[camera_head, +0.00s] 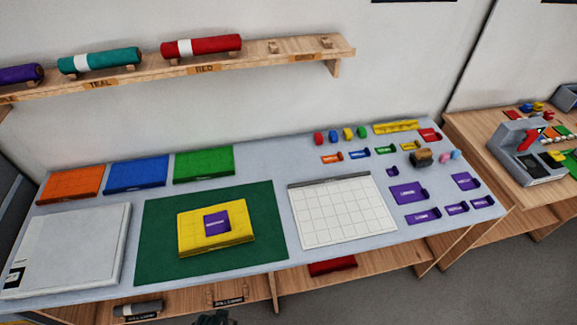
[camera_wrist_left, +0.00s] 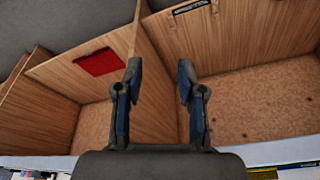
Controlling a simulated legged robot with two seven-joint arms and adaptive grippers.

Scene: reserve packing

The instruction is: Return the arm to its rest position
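My left gripper (camera_wrist_left: 159,68) shows in the left wrist view with its two dark, blue-padded fingers apart and nothing between them. It faces the wooden compartments under the table. In the head view only a small dark part of what seems to be this gripper (camera_head: 215,318) shows at the bottom edge, in front of the table. The rest of that arm is out of the picture. My right gripper is in neither view.
The grey table (camera_head: 270,185) holds a green mat (camera_head: 160,240) with a yellow box (camera_head: 190,240), a white gridded board (camera_head: 340,215), and several coloured boxes and purple trays. Below are a wooden shelf and a red item (camera_head: 332,266). A side table (camera_head: 550,205) stands right.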

